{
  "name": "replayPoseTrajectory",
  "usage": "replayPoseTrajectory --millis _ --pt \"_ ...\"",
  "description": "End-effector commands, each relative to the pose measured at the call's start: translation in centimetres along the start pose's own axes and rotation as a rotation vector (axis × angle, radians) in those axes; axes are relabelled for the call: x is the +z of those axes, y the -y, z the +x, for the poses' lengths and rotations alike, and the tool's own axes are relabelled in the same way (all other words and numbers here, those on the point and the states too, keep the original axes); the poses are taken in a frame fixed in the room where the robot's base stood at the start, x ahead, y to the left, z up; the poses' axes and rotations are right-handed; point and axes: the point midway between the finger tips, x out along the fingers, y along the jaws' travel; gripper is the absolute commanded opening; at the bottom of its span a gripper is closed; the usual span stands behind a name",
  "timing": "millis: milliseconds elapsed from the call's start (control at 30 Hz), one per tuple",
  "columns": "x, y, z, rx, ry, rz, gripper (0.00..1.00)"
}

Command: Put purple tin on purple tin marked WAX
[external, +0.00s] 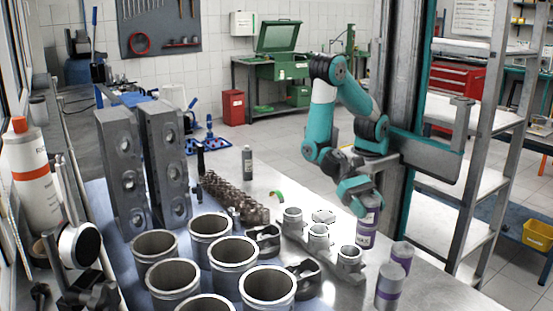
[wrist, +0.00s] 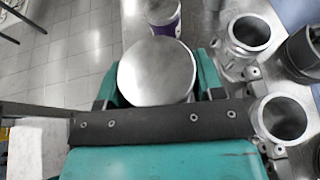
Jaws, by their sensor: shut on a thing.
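My gripper (external: 360,192) points down over the right side of the metal bench, shut on a purple tin (external: 367,230) with a pale band. In the wrist view the tin's round silver lid (wrist: 157,70) sits between the teal jaws. The purple surface continues below the jaws in the external view; I cannot tell whether it is one tin or one on top of another. Two silver-topped tins with purple bands stand nearer the camera, one behind (external: 401,257) and one in front (external: 389,290). A purple-sided tin (wrist: 163,16) shows beyond the held lid. No WAX lettering is legible.
A metal manifold with round ports (external: 318,237) lies just left of the held tin. Several cylinder liners (external: 233,252) stand at the front left. A grey ladder-like rack (external: 480,150) stands to the right, beyond the bench edge.

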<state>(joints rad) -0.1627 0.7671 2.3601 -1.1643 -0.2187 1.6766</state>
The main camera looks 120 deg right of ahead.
Motion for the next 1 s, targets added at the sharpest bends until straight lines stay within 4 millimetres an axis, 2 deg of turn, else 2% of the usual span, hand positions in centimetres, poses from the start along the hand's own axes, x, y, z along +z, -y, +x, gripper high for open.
replayPoseTrajectory --millis 33,100,133,467,567,900,1000 --pt "-0.1 0.0 0.0 0.000 0.000 0.000 0.66" --pt "-0.1 0.0 0.0 0.000 0.000 0.000 0.82" --pt "-0.1 0.0 0.0 0.000 0.000 0.000 0.87" --pt "0.4 0.0 -0.2 0.000 0.000 -0.001 0.87" --pt "0.2 0.1 -1.3 -0.004 0.000 0.002 0.87" --pt "0.2 0.1 -8.7 -0.007 -0.001 0.002 0.87" --pt "0.2 0.1 -10.3 -0.006 0.000 0.001 0.87"
